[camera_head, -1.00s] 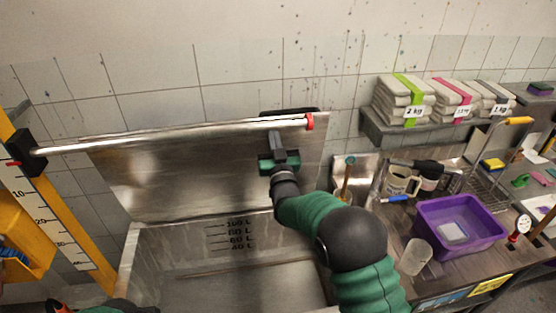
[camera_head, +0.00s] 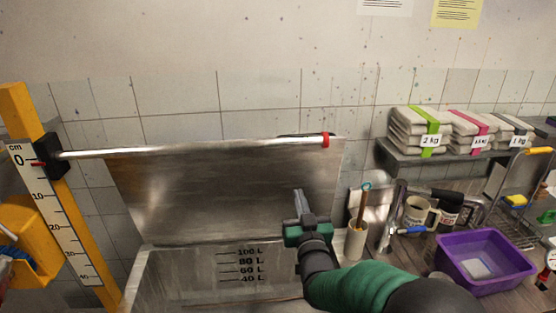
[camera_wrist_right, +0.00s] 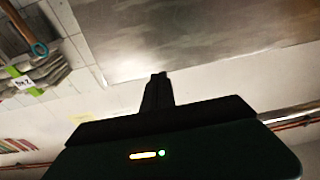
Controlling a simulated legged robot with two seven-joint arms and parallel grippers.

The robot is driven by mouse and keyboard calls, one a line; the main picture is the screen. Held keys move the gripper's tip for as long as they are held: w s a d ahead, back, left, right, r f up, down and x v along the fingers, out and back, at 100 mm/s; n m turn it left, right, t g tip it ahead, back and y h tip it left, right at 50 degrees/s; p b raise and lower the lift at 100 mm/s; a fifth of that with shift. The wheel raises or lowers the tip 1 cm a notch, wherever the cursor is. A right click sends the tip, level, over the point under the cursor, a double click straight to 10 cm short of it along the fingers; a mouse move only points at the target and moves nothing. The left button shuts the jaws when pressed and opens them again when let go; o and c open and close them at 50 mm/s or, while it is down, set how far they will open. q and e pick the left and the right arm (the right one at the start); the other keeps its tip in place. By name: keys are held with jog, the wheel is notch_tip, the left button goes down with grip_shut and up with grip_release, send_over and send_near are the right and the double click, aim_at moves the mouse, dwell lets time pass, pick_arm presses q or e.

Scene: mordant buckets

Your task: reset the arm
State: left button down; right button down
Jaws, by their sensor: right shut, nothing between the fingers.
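My right gripper (camera_head: 299,204) is in front of the raised steel lid (camera_head: 200,190), above the right end of the steel vat (camera_head: 180,285). It is shut with nothing between its fingers. It also shows in the right wrist view (camera_wrist_right: 158,80), its fingertips together against the pale wall, near the edge of a metal sheet. My right arm, in a green sleeve, comes in from the bottom right of the head view. My left gripper is not seen in the current head view.
A steel bar (camera_head: 190,148) with a red end (camera_head: 326,140) runs across the lid's top from the yellow ruler post (camera_head: 60,220). To the right are a cup with a wooden handle (camera_head: 355,243), mugs (camera_head: 415,212), a purple tub (camera_head: 480,262) and a shelf of folded cloth bundles (camera_head: 415,130).

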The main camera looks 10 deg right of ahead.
jog(key=s+d+f+g, duration=0.3)
jog(key=s+f+g, duration=0.85)
jog(key=f, duration=0.55)
jog(key=s+d+f+g, duration=0.1)
jog(key=s+f+g, duration=0.1)
jog(key=s, duration=0.8)
jog(key=s+d+f+g, duration=0.2)
jog(key=s+f, duration=0.3)
jog(key=s, duration=0.5)
jog(key=shift+d+f+g+b, duration=0.15)
jog(key=shift+d+g+b, duration=0.15)
jog(key=shift+g, duration=0.55)
jog(key=shift+a, duration=0.2)
jog(key=shift+s+d, duration=0.1)
jog(key=shift+d, duration=0.05)
